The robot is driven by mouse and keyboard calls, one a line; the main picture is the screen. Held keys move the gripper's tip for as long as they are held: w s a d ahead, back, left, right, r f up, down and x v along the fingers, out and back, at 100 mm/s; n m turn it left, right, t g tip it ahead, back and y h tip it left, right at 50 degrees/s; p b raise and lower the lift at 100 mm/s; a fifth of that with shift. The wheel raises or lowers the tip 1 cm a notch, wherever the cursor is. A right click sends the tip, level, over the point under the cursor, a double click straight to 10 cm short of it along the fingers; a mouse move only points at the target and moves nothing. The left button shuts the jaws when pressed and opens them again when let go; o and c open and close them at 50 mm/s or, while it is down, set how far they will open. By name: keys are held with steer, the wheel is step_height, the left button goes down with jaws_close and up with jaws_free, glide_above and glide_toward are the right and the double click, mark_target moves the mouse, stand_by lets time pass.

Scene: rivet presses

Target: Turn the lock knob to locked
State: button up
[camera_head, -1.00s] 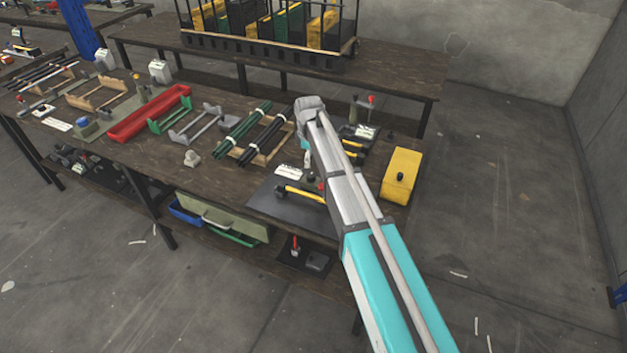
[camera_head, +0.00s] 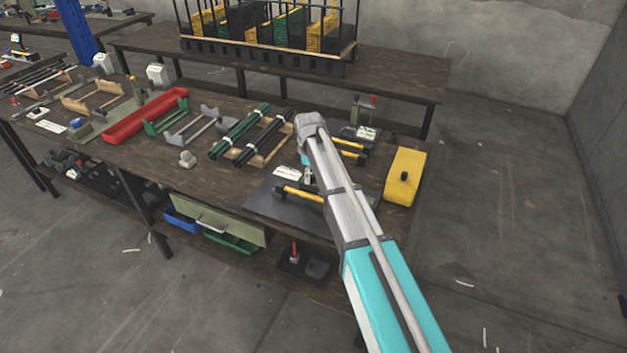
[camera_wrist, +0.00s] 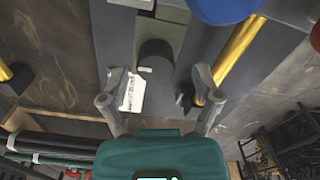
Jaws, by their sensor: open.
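In the wrist view a dark, rounded knob (camera_wrist: 155,58) with a small white mark stands on a grey-green block. It looks like the lock knob. A white label (camera_wrist: 132,92) lies beside it. My gripper (camera_wrist: 158,88) is open, with one finger on each side of the knob's line. No contact shows, and I cannot tell the height gap. In the head view my wrist hides the knob and most of the gripper, above the press on its dark plate (camera_head: 262,207). The knob's lock setting cannot be read.
A yellow bar (camera_wrist: 240,50) runs close to the right finger, with a blue round part (camera_wrist: 225,8) beyond. A yellow box (camera_head: 404,177) stands at the bench's right end. Black rods (camera_head: 264,138) on a wooden rack lie left of my wrist.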

steer(key=shift+f, duration=0.4)
steer(key=shift+c, duration=0.3)
